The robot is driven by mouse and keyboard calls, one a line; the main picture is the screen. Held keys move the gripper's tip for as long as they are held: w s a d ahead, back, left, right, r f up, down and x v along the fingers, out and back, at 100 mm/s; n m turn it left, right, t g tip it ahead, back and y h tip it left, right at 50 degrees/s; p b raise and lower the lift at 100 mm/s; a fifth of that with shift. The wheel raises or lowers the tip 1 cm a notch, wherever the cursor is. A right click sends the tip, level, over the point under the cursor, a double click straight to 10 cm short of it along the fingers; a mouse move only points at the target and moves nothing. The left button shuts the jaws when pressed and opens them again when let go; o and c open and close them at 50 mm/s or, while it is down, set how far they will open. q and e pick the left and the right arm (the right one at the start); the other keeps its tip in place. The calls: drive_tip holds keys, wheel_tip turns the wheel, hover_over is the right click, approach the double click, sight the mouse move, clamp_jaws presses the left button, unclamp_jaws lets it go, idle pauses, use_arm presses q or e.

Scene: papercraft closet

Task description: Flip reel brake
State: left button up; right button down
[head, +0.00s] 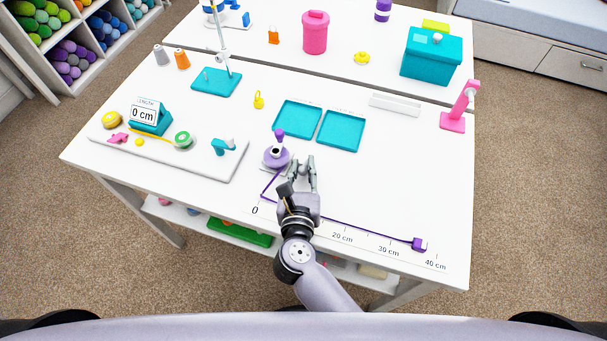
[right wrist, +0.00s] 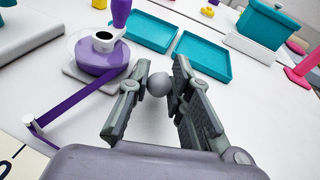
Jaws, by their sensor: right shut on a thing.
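The purple reel (head: 276,157) stands on a grey base near the middle of the table, with a purple handle (head: 280,134) upright on top. In the right wrist view the reel (right wrist: 103,54) is left of my fingers. My right gripper (head: 302,163) is just right of the reel and shut on a small grey ball knob (right wrist: 159,84), which looks like the brake lever's end. The rest of the lever is hidden behind the left finger. A purple tape (head: 350,227) runs from the reel, round the 0 mark, to a purple block (head: 419,244) near 40 cm. My left gripper is not in view.
Two teal trays (head: 341,148) lie behind the reel. A white board (head: 216,171) with small parts and a "0 cm" sign (head: 146,114) are at the left. A pink stand (head: 456,118) is at the right edge. The table right of my gripper is clear.

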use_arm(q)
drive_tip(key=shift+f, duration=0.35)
use_arm(e)
drive_tip(key=shift+a, duration=0.1)
drive_tip(key=c, duration=1.8)
unclamp_jaws()
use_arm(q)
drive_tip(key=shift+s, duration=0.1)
use_arm(e)
drive_tip(key=shift+o, duration=0.2)
drive_tip(key=v, duration=1.2)
drive_tip(key=shift+s+f, duration=0.1)
drive_tip(key=shift+f, duration=0.05)
drive_tip(key=shift+s, duration=0.1)
